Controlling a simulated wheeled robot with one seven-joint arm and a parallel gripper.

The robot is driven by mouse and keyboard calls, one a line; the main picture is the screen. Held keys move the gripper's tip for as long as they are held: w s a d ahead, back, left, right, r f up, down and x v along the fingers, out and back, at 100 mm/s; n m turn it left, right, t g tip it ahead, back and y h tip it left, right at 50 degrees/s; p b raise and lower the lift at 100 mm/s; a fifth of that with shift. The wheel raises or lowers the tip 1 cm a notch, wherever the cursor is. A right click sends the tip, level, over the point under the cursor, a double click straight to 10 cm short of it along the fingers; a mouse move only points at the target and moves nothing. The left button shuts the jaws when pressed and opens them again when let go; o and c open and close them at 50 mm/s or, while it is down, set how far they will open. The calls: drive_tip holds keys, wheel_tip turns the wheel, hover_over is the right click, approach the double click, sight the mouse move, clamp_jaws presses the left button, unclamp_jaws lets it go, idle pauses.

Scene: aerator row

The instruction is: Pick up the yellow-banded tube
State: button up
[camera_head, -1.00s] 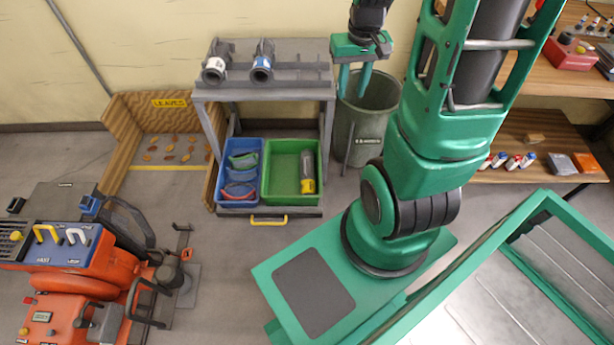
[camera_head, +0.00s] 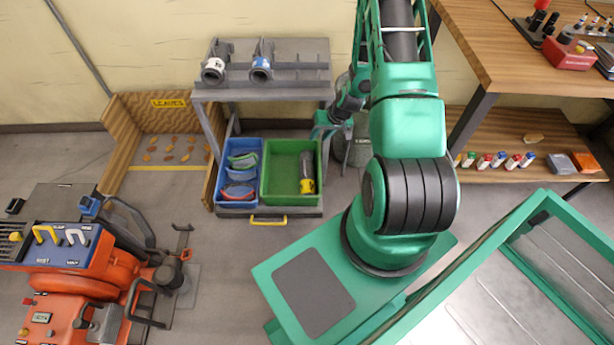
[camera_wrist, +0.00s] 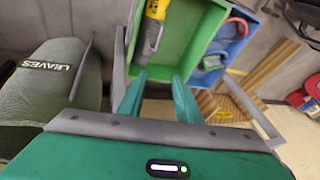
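The yellow-banded tube (camera_head: 307,172) is dark grey with a yellow band at its near end. It lies in the green bin (camera_head: 279,198), along the bin's right side, on the lower shelf of the grey rack. In the wrist view the tube (camera_wrist: 153,30) shows in the green bin, ahead of my fingers and slightly left of the middle, its top cut off by the frame edge. My gripper (camera_head: 320,130) is by the rack's right post, above and right of the bin. In the wrist view my gripper (camera_wrist: 159,78) is open, with nothing between its fingers.
A blue bin (camera_head: 223,203) with goggles sits left of the green bin. Two tubes with white (camera_head: 214,70) and blue (camera_head: 262,68) bands rest on the rack's top shelf (camera_head: 297,90). The LEAVES bin (camera_wrist: 50,75) is close left of my gripper. Rack posts flank the fingers.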

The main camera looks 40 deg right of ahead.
drive_tip(key=m+t, duration=0.1)
drive_tip(key=m, duration=0.1)
approach(304, 167)
drive_tip(key=shift+x, duration=4.35)
drive_tip(key=shift+d, duration=0.1)
clamp_jaws()
